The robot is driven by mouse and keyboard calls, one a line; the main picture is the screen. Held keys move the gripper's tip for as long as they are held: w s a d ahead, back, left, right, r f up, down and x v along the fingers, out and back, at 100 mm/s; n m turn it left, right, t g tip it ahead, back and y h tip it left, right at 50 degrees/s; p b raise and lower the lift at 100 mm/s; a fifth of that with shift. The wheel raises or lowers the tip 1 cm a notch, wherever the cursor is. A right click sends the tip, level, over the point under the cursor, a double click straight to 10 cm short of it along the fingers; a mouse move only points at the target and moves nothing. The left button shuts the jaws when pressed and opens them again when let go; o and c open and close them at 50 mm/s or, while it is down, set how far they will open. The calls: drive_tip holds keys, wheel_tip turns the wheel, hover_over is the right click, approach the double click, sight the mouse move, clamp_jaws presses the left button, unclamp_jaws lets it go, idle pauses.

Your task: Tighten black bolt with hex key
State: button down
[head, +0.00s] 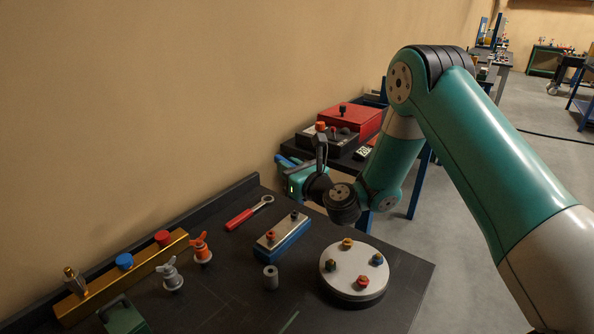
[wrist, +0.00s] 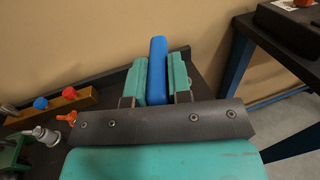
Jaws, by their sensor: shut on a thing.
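My gripper (wrist: 158,64) has its two green fingers shut on a long blue handle (wrist: 157,78) in the wrist view. No hex shaft shows, so I cannot confirm that it is the hex key. In the head view my gripper (head: 288,165) hangs above the bench's far edge, beyond the blue block. A dark, seemingly black bolt (head: 294,216) stands at the right end of the blue block (head: 283,243) with a silver top. A red-orange bolt (head: 270,236) stands at its left end. My gripper is apart from both bolts.
A round silver plate (head: 340,262) with several coloured bolts sits right of the block. A grey cylinder (head: 270,277), a red-handled wrench (head: 249,213), two valves and a brass rail (head: 88,297) share the dark bench. A side table holds a red box (head: 352,123).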

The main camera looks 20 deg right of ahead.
drive_tip(key=shift+h, duration=0.3)
drive_tip(key=f+b, duration=0.1)
drive_tip(key=d+f+b, duration=0.1)
drive_tip(key=f+b, duration=0.1)
drive_tip(key=d+f+b, duration=0.1)
drive_tip(key=f+b, duration=0.1)
drive_tip(key=shift+w+d, duration=0.1)
drive_tip(key=shift+w, duration=0.2)
drive_tip(key=shift+s+f, duration=0.1)
drive_tip(key=shift+f, duration=0.15)
idle(0.3)
drive_tip(key=shift+f+b, duration=0.75)
drive_tip(key=shift+b, duration=0.1)
drive_tip(key=shift+f, duration=0.25)
